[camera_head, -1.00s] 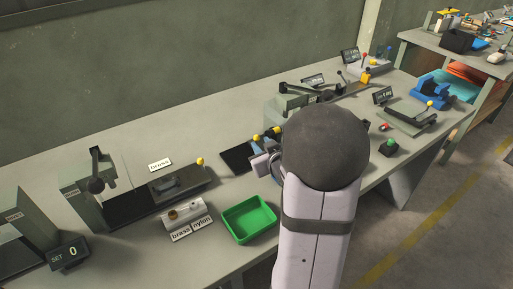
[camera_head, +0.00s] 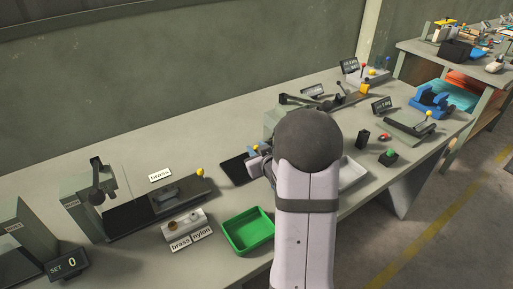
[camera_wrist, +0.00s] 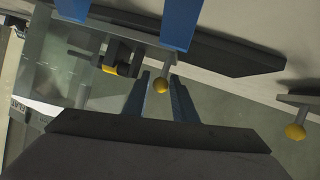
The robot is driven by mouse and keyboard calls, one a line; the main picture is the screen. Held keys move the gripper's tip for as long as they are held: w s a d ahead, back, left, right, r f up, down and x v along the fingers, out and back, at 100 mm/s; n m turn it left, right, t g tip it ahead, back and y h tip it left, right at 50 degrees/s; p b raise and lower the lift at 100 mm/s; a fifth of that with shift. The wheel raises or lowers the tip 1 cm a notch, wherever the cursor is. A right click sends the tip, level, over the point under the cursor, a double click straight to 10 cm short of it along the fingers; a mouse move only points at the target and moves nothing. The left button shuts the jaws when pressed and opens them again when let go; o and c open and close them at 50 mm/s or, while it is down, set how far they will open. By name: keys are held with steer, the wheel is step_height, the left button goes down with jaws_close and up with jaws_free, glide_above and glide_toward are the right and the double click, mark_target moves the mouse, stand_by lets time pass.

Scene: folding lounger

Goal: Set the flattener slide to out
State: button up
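In the wrist view, a yellow ball knob (camera_wrist: 160,86) on a short grey stem shows between the two blue-grey fingers of my gripper (camera_wrist: 159,74). The fingers stand apart, and I cannot tell whether they touch the knob. In the head view, my gripper (camera_head: 256,160) is low at the bench, beside a dark plate (camera_head: 235,169), largely hidden behind my arm. A second yellow knob (camera_wrist: 295,132) shows at the right of the wrist view.
A green tray (camera_head: 248,246) lies at the front edge. A pale tray (camera_head: 353,172) and a small black block (camera_head: 362,137) are right of my arm.

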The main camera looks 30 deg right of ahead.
steer(key=shift+w+d+f, duration=0.1)
steer(key=shift+w+f, duration=0.05)
steer(key=shift+w, duration=0.15)
steer(key=shift+c, duration=0.3)
jaws_close()
steer(key=shift+a, duration=0.35)
steer(key=a+b, duration=0.4)
steer(key=a, duration=0.8)
steer(key=shift+a, duration=0.4)
steer(key=shift+o, duration=0.3)
jaws_free()
steer(key=shift+a, duration=0.1)
steer(key=shift+s, duration=0.1)
